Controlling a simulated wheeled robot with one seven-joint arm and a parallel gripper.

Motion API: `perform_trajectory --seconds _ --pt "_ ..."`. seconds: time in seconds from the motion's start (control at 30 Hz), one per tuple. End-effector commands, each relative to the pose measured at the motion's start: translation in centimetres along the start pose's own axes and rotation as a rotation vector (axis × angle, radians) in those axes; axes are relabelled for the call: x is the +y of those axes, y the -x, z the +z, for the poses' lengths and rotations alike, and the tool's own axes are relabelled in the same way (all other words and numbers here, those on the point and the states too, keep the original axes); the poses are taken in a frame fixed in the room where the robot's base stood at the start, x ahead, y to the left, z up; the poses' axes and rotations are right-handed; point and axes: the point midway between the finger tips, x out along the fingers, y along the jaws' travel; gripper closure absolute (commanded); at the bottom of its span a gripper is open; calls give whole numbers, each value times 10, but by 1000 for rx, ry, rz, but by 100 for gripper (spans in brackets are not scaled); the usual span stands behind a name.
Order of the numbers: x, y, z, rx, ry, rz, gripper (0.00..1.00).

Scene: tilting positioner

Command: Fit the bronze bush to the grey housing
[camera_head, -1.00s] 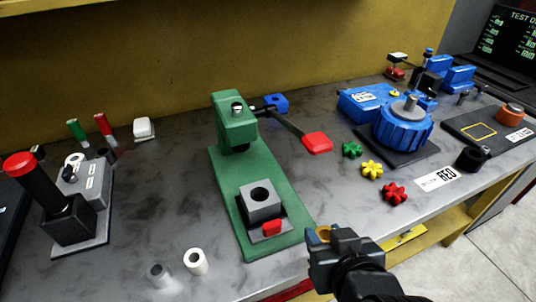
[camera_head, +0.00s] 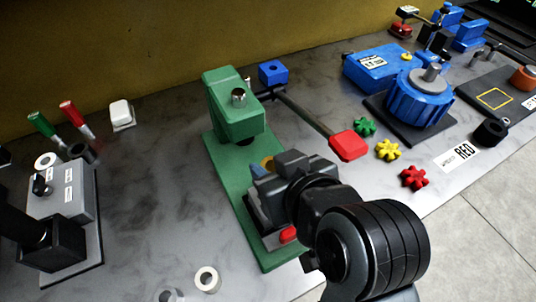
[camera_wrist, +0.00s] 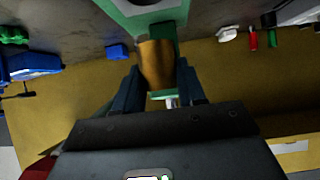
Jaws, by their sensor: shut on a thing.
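My gripper (camera_head: 270,170) is shut on the bronze bush (camera_wrist: 155,62), seen between my two fingers in the wrist view. In the head view only a small bronze patch of the bush (camera_head: 267,162) shows at the fingertips. The grey housing is hidden behind my gripper in the head view. In the wrist view a grey part lies at the top edge on the green base, cut off by the frame. It may be the housing. I cannot tell whether the bush touches it.
The green press (camera_head: 231,115) stands just behind my gripper, its red-ended lever (camera_head: 348,146) reaching right. A red clamp piece (camera_head: 287,234) is on its base. Coloured gears (camera_head: 388,150) and a blue rotary unit (camera_head: 420,97) lie right. A white ring (camera_head: 207,279) stands in front.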

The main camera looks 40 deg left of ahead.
Motion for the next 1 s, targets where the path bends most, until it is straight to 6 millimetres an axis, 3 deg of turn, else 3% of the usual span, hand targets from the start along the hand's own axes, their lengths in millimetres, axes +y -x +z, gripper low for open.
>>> perform_trajectory --seconds 0.53,1.0 --pt "0 -22 32 2 0 0 100" --pt "0 -23 34 2 0 1 100"
